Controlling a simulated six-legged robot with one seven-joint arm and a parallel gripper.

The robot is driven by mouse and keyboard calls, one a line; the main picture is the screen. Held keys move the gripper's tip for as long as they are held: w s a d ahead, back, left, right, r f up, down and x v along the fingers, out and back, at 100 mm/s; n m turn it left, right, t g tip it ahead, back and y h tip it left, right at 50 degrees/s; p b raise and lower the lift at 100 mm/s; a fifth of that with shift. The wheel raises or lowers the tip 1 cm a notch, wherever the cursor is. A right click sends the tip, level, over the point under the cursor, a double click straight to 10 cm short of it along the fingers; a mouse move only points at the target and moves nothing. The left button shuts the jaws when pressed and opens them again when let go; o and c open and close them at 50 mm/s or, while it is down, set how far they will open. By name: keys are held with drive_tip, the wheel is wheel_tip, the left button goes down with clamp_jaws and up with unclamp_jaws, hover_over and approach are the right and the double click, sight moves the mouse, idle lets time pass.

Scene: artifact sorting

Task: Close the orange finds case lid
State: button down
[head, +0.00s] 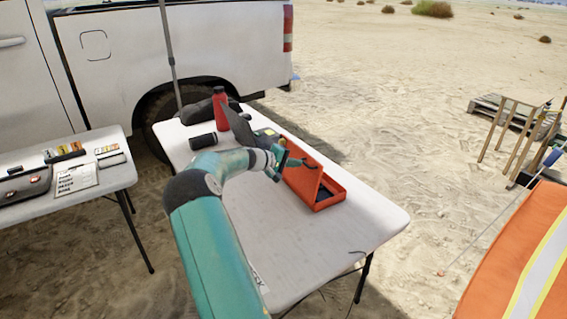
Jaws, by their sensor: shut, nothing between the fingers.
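The orange finds case (331,201) sits on the right part of the white folding table. Its orange lid (304,182) stands raised along the case's left side, so the case is open. Some of its dark interior shows on the right. My gripper (293,162) is at the upper left of the lid, close to it, with its fingers shut and empty. Whether the fingers touch the lid I cannot tell. My gripper and the lid hide part of the case.
On the white table (300,252), a red bottle (220,104), a black cylinder (203,141) and dark gear stand behind my arm. The table's front is mostly clear. A second table (112,182) stands left, a white truck (225,45) behind.

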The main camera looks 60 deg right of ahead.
drive_tip(key=shift+s+d+f, duration=0.25)
drive_tip(key=shift+s+d, duration=0.05)
drive_tip(key=shift+d, duration=0.2)
